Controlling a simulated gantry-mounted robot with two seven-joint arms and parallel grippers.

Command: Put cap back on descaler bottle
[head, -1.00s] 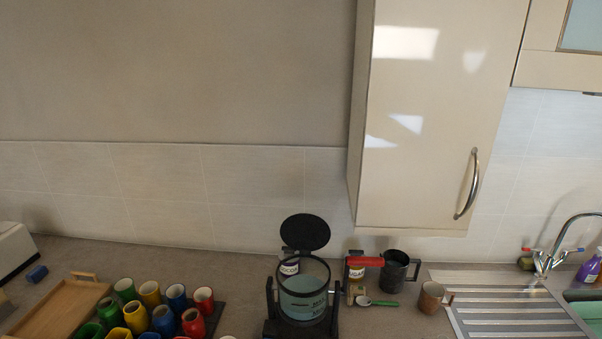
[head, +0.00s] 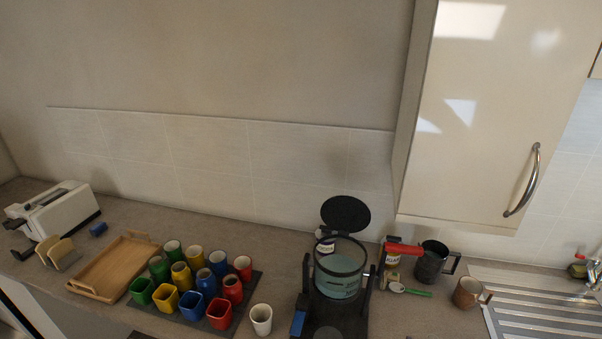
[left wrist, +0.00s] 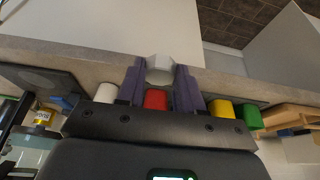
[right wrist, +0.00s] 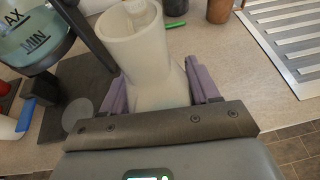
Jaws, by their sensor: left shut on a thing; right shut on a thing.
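My right gripper (right wrist: 158,92) is shut on a whitish translucent bottle (right wrist: 150,75), which stands between its purple fingers in the right wrist view. The bottle's mouth faces the camera and is uncovered. My left gripper (left wrist: 160,80) is shut on a small pale grey faceted piece (left wrist: 160,68), which looks like the cap. It is held between the fingertips, over the counter edge in the left wrist view. Cap and bottle are apart, each in its own gripper. Neither is clearly visible in the head view.
A glass kettle-like vessel (head: 339,272) with a raised black lid stands at centre. Left of it are a white cup (head: 261,318), several coloured cups on a dark mat (head: 256,277), and a wooden tray (head: 112,268). A dark mug (head: 431,263) and brown mug (head: 467,293) stand right.

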